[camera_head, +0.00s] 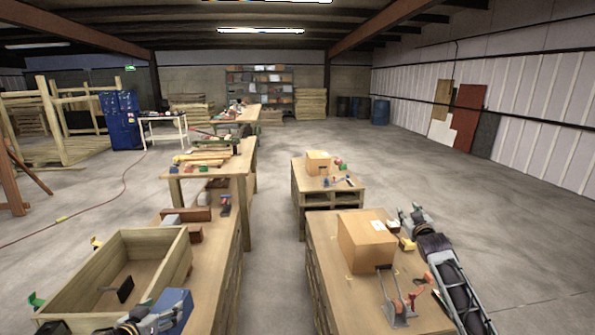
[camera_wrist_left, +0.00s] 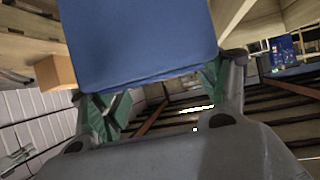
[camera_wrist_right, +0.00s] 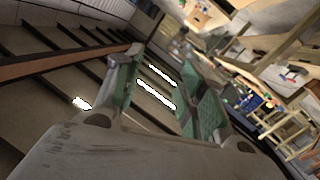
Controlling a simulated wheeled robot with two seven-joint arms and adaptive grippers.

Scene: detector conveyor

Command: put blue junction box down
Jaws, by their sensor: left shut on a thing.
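The blue junction box (camera_head: 172,312) is at the bottom of the head view, by the near right corner of a wooden crate. My left gripper (camera_head: 150,322) is shut on it. In the left wrist view the blue junction box (camera_wrist_left: 140,45) fills the space between the green-padded fingers of my left gripper (camera_wrist_left: 155,95). I cannot tell whether its underside touches anything. My right gripper (camera_head: 412,216) is beside the cardboard box on the right bench. In the right wrist view my right gripper (camera_wrist_right: 158,95) has its fingers apart with nothing between them.
The open wooden crate (camera_head: 165,262) stands on the left bench with a dark item (camera_head: 125,289) inside. A cardboard box (camera_head: 362,243) and a tape dispenser (camera_head: 397,308) are on the right bench (camera_head: 340,305). A clear floor aisle (camera_head: 273,250) runs between the benches.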

